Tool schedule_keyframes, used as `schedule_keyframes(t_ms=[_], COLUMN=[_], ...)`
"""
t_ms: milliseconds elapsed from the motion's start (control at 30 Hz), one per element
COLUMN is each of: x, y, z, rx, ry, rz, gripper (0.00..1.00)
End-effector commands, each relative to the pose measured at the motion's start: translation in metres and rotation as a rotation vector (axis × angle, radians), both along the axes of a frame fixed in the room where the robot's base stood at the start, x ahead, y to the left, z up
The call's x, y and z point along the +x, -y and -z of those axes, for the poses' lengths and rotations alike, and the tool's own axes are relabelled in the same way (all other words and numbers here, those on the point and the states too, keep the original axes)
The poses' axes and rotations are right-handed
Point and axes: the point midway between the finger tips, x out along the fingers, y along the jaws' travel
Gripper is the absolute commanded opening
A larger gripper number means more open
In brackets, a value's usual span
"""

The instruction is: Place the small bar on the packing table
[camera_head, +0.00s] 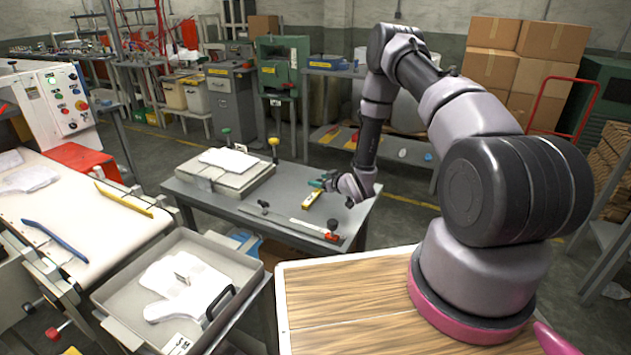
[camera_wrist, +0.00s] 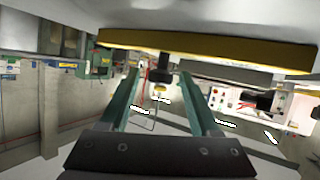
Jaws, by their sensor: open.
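A small yellow bar (camera_head: 312,200) with a paler patch lies on the grey table (camera_head: 250,215), which looks like the packing table. My gripper (camera_head: 318,184) is low over this table, right beside the bar, with its fingers pointing left. In the wrist view, which looks upside down, the two green fingers (camera_wrist: 165,105) stand wide apart with nothing between them. A long yellow edge (camera_wrist: 210,52) crosses the top of that view, close to the camera and apart from the fingers; it is probably the bar. Whether the fingers touch the bar is not clear in the head view.
A pale press block (camera_head: 228,178) with knobbed posts stands on the table's left. A long strip with a red handle (camera_head: 325,234) lies along its front. A grey tray (camera_head: 118,298) holds white gloves. A conveyor (camera_head: 85,215) carries longer yellow and blue bars.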

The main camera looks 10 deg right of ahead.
Motion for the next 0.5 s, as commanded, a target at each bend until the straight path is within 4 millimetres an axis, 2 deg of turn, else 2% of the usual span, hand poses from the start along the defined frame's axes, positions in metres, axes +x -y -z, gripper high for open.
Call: schedule_keyframes(t_ms=[100,300,500], x=[-0.023,-0.055,-0.071], y=[0.012,0.026,0.033], z=[-0.011,-0.025,-0.032], rx=[0.0,0.0,0.0], ry=[-0.002,-0.001,-0.001], rz=[0.003,0.001,0.001], gripper=[0.63,0.63,0.63])
